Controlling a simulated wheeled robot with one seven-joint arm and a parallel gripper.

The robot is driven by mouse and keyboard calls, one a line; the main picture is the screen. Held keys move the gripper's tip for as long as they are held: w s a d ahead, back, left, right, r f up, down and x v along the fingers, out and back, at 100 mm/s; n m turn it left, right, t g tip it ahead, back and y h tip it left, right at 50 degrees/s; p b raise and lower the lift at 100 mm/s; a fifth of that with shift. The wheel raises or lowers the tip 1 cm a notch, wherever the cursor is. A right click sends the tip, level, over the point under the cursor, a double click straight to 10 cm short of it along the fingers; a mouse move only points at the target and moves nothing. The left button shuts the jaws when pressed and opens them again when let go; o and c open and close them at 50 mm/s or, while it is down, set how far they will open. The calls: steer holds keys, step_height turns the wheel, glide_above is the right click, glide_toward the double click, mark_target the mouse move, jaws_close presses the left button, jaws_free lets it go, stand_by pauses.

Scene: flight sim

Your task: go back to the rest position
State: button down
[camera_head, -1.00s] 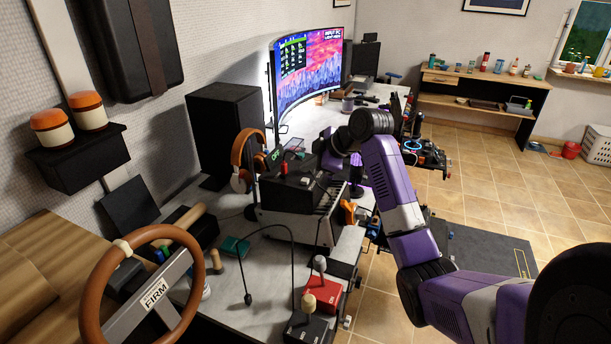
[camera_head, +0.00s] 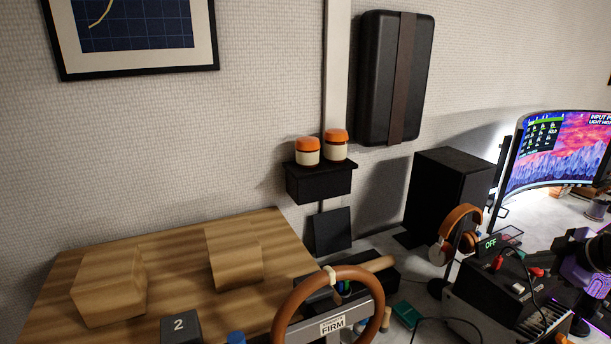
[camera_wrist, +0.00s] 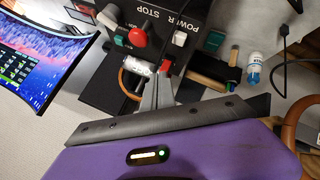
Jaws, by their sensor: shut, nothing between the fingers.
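My gripper (camera_wrist: 156,92) shows in the wrist view with its grey fingers together and nothing between them. It points toward a black control box (camera_wrist: 163,32) marked POWER STOP, with a red knob (camera_wrist: 139,39); I cannot tell how far apart they are. In the head view, part of my purple and black arm (camera_head: 597,275) shows at the right edge, beside the same black box (camera_head: 507,284) on the desk. The gripper's fingers cannot be made out in the head view.
A brown steering wheel (camera_head: 281,307) marked FIRM stands at the front. Headphones (camera_head: 461,217), a black speaker (camera_head: 449,192) and a curved monitor (camera_head: 560,150) stand on the desk. A wooden surface (camera_head: 180,255) carries two wooden blocks. A small black shelf (camera_head: 320,184) holds two orange-topped jars.

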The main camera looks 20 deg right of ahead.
steer(key=w+d+r+m+t+h, duration=0.2)
steer(key=d+r+m+t+h, duration=0.1)
steer(key=r+m+h, duration=0.3)
steer(key=s+a+f+m+t+h, duration=0.1)
steer(key=s+a+f+m+t, duration=0.2)
steer(key=a, duration=1)
steer(key=s+a+f+m+t, duration=0.1)
steer(key=s+a+f+m, duration=0.4)
steer(key=a, duration=0.7)
steer(key=s+a+f+n+y+b, duration=0.1)
steer(key=s+a+f+n+y, duration=0.3)
steer(key=s+a, duration=0.7)
steer(key=s+a+f+n+g+y+b, duration=0.1)
steer(key=s+a+f+n+y, duration=0.2)
steer(key=s+a, duration=0.9)
steer(key=shift+s+a+f+n+y, duration=0.15)
steer(key=shift+a+f+n+y, duration=0.25)
steer(key=shift+a+y, duration=0.7)
